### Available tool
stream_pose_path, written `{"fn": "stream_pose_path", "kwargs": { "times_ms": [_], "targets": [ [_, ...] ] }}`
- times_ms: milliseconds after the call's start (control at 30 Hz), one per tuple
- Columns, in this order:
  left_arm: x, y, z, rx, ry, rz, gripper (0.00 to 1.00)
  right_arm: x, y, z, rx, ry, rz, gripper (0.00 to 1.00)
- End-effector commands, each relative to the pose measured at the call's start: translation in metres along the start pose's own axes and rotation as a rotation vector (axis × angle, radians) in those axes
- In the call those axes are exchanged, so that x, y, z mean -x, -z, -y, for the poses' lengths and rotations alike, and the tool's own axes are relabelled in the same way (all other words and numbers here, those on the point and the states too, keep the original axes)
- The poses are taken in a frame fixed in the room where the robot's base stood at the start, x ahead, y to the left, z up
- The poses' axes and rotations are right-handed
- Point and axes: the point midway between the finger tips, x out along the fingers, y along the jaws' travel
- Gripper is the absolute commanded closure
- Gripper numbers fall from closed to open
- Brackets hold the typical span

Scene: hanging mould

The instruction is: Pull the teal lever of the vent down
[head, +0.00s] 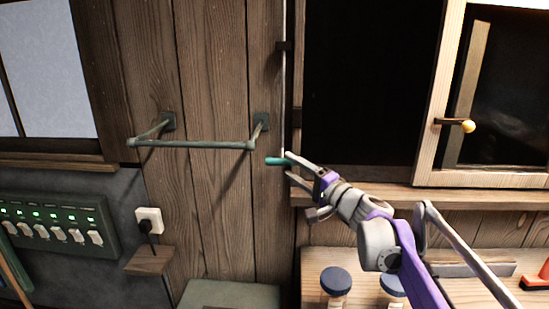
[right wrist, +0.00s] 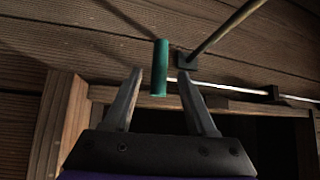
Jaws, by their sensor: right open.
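The teal lever (head: 276,161) is a short teal rod at the lower end of a thin pale vertical rod (head: 284,95) on the plank wall. In the right wrist view the teal lever (right wrist: 160,68) lies between and just beyond my fingertips. My right gripper (head: 287,166) is at the lever's right end in the head view. Its two fingers (right wrist: 158,75) are apart, with gaps on both sides of the lever. I cannot tell whether either finger touches it. My left gripper is not in view.
A towel rail (head: 190,144) sticks out from the planks left of the lever. A dark opening (head: 370,80) and a light-framed cabinet door (head: 440,100) are to the right. A ledge (head: 400,196) runs below them. Blue-lidded jars (head: 336,281) stand at the bottom.

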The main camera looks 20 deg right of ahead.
Motion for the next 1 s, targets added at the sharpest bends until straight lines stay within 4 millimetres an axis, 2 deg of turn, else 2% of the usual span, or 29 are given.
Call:
{"fn": "stream_pose_path", "kwargs": {
  "times_ms": [100,333,500,767,800,1000],
  "targets": [
    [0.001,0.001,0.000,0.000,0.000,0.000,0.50,-0.025,-0.001,0.000,-0.001,0.001,0.003,0.43],
    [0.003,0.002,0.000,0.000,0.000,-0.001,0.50,-0.061,-0.001,0.000,0.000,0.000,0.002,0.43],
    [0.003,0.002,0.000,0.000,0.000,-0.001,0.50,-0.073,-0.001,0.000,0.000,0.000,0.001,0.43],
    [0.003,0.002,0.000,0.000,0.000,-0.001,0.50,-0.074,0.000,0.000,0.000,-0.001,0.000,0.43],
    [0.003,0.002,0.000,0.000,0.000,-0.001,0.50,-0.074,0.000,0.000,0.000,-0.001,0.000,0.45],
    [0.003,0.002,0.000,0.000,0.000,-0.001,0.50,-0.074,0.000,0.000,0.000,-0.001,0.001,0.81]
  ]
}}
